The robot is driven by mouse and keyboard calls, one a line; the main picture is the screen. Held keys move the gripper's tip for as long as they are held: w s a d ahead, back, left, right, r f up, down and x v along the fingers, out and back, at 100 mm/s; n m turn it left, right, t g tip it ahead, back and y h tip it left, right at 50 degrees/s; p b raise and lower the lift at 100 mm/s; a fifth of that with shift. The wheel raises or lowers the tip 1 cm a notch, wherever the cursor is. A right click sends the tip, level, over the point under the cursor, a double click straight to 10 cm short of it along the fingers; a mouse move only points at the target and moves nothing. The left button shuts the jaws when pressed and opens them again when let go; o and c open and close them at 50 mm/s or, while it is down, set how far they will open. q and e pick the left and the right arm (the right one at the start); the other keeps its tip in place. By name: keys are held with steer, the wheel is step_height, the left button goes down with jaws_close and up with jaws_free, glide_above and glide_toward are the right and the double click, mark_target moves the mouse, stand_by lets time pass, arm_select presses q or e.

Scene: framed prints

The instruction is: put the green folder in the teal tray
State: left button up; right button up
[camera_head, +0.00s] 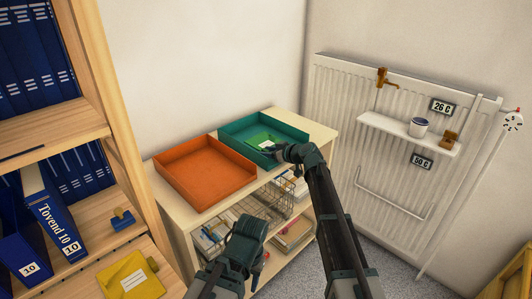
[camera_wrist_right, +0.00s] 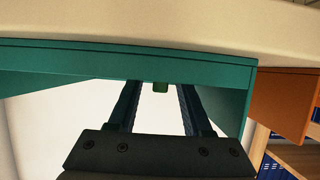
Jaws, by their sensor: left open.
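The green folder (camera_head: 262,141) lies inside the teal tray (camera_head: 296,132), on top of the low cabinet. My right gripper (camera_head: 268,150) is at the tray's near side, beside the folder.
An orange tray (camera_head: 205,195) stands left of the teal tray. A wire basket and papers fill the cabinet's lower shelves. A radiator (camera_head: 350,130) with a small shelf is at right. A bookcase with blue binders (camera_head: 48,215) and a yellow folder (camera_head: 130,280) is at left.

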steer(key=shift+r, duration=0.1)
steer(key=shift+s+d+r, duration=0.15)
steer(key=shift+s, duration=0.05)
steer(key=p+v, duration=0.4)
steer(key=v, duration=0.7)
steer(key=shift+s+d+p, duration=0.2)
steer(key=shift+p, duration=0.15)
